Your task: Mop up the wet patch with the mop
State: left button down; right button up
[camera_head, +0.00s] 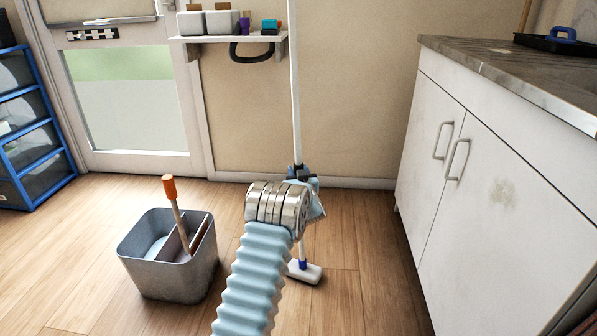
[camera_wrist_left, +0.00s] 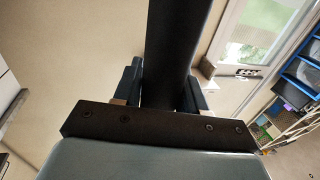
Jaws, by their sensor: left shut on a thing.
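The mop (camera_head: 296,95) stands nearly upright in the head view, with a long white pole and a small white head (camera_head: 304,273) at the wooden floor. My left gripper (camera_head: 299,172) is shut around the pole, partly hidden behind my wrist. In the left wrist view the pole (camera_wrist_left: 178,45) looks dark and runs between the two fingers of my left gripper (camera_wrist_left: 160,92). I cannot make out a wet patch on the floor; my arm covers part of it. My right gripper is not in view.
A grey bucket (camera_head: 165,283) with an orange-handled stick (camera_head: 170,190) stands left of my arm. White cabinets (camera_head: 430,190) with a countertop (camera_head: 510,72) close off the right. A wall shelf (camera_head: 230,39) and a glazed door (camera_head: 130,110) are behind.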

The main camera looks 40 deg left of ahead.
pick_arm(q)
jog(key=shift+s+d+f, duration=0.2)
jog(key=shift+s+d, duration=0.05)
jog(key=shift+s, duration=0.25)
jog(key=shift+s, duration=0.1)
jog(key=shift+s+d+b, duration=0.2)
jog(key=shift+s+d, duration=0.3)
jog(key=shift+s, duration=0.35)
jog(key=shift+s+d+b, duration=0.2)
jog(key=shift+s+d, duration=0.3)
jog(key=shift+s, duration=0.3)
jog(key=shift+s, duration=0.1)
jog(key=shift+s+d+r+b, duration=0.15)
jog(key=shift+s+d, duration=0.35)
jog(key=shift+s, duration=0.35)
jog(key=shift+s+d+f+b, duration=0.1)
jog(key=shift+s+d+b, duration=0.05)
jog(key=shift+s+d, duration=0.55)
jog(key=shift+s+d+r+b, duration=0.15)
jog(key=shift+s+d, duration=0.2)
jog(key=shift+s, duration=0.6)
jog(key=shift+f, duration=0.1)
